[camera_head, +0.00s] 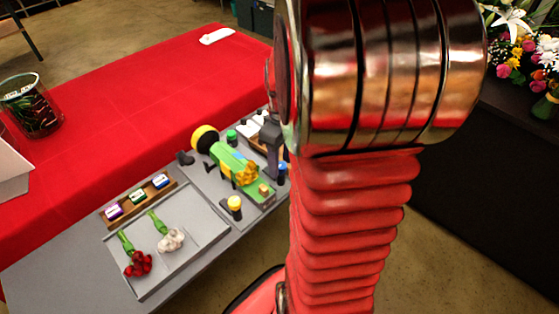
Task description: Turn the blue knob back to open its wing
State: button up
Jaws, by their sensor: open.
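The blue knob (283,166) is a small blue cap on a dark base at the right end of the grey station board, close to the left edge of my arm in the picture. A grey post (271,141) stands just behind it. Left of it is a green device (230,163) with yellow parts and a round yellow end. I cannot tell which part is the blue knob's wing or how it stands. My red ribbed arm with its chrome joint fills the middle right. My gripper does not show.
A grey tray (208,242) holds a red flower bunch (138,264) and a white one (171,240). A yellow-topped knob (235,205) and a green-topped knob (232,136) stand by the device. A wooden rack (122,222) holds small coloured blocks. A glass vase (33,108) stands on the red-covered table (130,105).

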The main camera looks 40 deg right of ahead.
jog(key=c, duration=1)
jog(key=shift+a, duration=0.2)
jog(key=shift+c, duration=0.2)
jog(key=shift+d, duration=0.1)
